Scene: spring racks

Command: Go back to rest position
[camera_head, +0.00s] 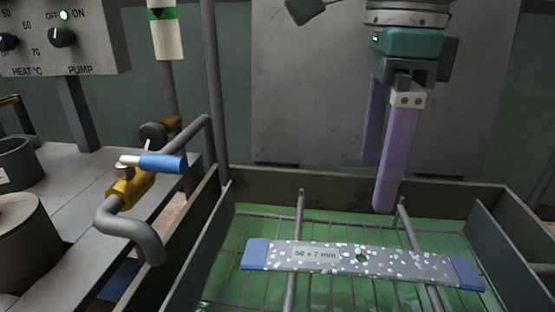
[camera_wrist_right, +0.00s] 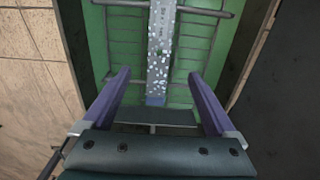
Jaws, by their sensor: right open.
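My right gripper (camera_head: 377,185) hangs from above over the back part of a tank, its two purple fingers pointing down. In the right wrist view the fingers (camera_wrist_right: 161,75) are spread wide with nothing between them. A grey flat bar (camera_head: 345,259) with blue ends, marked "50 x 7 mm" and dotted with pale specks, lies across rails in the tank. The bar also shows in the right wrist view (camera_wrist_right: 160,50), beyond the fingertips. My left gripper is not in view.
The tank (camera_head: 290,184) has raised dark walls and a wire rack over green liquid. At left are a pipe with a blue-handled valve (camera_head: 160,163), a bench with round containers (camera_head: 25,235) and a control box (camera_head: 60,35). A pole (camera_head: 215,90) rises behind the tank.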

